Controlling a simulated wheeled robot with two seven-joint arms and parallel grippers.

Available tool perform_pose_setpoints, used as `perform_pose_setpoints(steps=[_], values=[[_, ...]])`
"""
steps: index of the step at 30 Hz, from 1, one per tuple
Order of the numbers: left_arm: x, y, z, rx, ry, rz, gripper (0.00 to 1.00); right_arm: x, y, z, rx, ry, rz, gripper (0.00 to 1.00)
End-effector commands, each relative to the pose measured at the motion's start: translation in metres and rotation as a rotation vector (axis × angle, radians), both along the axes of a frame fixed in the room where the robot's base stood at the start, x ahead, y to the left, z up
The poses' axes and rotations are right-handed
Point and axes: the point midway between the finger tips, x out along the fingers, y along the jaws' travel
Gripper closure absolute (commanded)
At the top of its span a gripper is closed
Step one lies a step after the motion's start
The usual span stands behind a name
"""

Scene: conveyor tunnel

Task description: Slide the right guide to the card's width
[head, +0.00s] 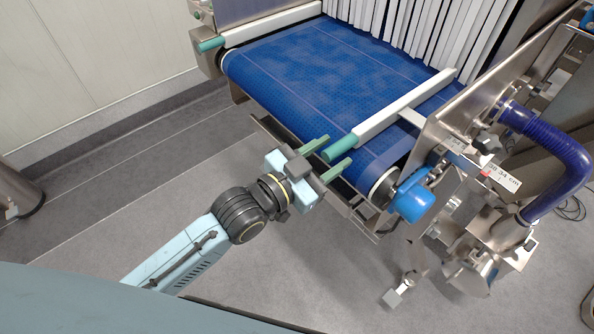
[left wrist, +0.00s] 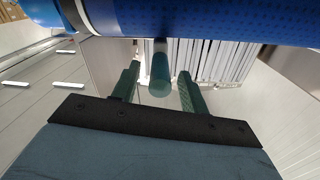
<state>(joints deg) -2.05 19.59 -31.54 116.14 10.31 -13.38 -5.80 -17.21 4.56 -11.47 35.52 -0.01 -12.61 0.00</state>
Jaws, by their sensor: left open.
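The right guide (head: 405,107) is a white bar along the right side of the blue belt, with a green rod end (head: 342,148) facing me. In the left wrist view the green rod end (left wrist: 160,75) shows between my fingers. My left gripper (head: 336,151) is open, its two green fingers on either side of the rod end; I cannot tell whether they touch it. The card (head: 503,177) is a white label on the right frame; it appears to read "34 cm", with the first characters unclear. My right gripper is not in view.
The left guide (head: 265,27) lies along the belt's far left side, with its own green end. White strip curtains (head: 425,25) hang over the belt (head: 310,70). A blue motor (head: 412,194) and blue hose (head: 550,140) are at the right. Belt between guides is clear.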

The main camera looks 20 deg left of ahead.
Motion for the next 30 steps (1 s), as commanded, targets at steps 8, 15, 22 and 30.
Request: perform_pose_setpoints(steps=[8,15,22,30], values=[[-0.052,0.038,-0.002,0.003,0.004,0.000,0.56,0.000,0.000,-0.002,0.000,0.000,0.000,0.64],[-0.079,0.058,-0.001,0.001,0.001,0.001,0.56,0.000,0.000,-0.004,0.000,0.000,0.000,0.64],[-0.086,0.063,0.000,0.001,0.000,0.001,0.56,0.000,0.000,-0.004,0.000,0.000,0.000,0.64],[-0.086,0.063,0.000,0.001,-0.001,0.001,0.56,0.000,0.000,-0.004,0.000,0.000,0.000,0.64]])
